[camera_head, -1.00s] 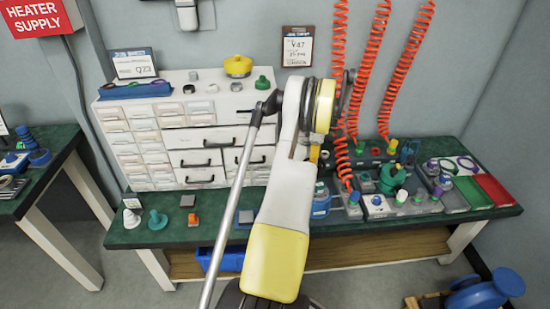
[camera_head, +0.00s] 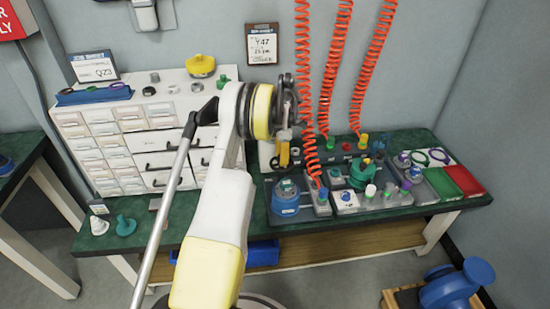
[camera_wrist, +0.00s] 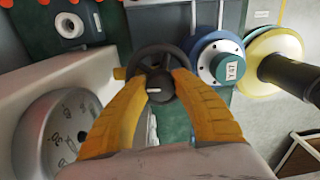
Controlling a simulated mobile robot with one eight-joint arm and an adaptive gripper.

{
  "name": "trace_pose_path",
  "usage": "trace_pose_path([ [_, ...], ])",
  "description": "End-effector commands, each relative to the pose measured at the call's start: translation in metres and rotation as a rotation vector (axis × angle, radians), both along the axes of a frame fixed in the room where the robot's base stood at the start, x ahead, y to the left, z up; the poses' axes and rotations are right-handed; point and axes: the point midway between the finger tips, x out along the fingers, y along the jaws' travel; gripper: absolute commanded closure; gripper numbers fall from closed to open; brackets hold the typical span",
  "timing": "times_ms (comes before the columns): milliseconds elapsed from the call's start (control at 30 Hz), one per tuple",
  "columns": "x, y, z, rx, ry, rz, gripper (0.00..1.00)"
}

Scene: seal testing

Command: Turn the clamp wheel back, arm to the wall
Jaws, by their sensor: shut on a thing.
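The clamp wheel (camera_wrist: 158,86) is a dark, spoked handwheel with a light mark on its hub, near the middle of the wrist view. My gripper (camera_wrist: 160,76) has its two yellow fingers closed on the wheel from either side. In the head view my gripper (camera_head: 285,155) is small, in front of the white cabinet-side gear at the bench's back. The wheel cannot be made out clearly there. The clamp's arm is not clear in either view. A blue cylinder with a "Y47" tag (camera_wrist: 222,60) stands right of the wheel in the wrist view.
A round dial gauge (camera_wrist: 58,135) is close left of my fingers. On the green bench stand a blue pot (camera_head: 285,197), a green fitting (camera_head: 361,175) and a red tray (camera_head: 462,180). Orange coiled hoses (camera_head: 328,70) hang behind.

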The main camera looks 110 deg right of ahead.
Motion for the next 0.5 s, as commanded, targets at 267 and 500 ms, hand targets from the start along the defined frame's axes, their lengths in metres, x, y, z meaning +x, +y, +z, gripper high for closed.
trace_pose_path([
  [267,0.0004,0.0003,-0.0007,0.001,0.000,-0.001,0.61],
  [500,0.0005,0.0000,-0.0003,0.001,0.000,-0.001,0.45],
])
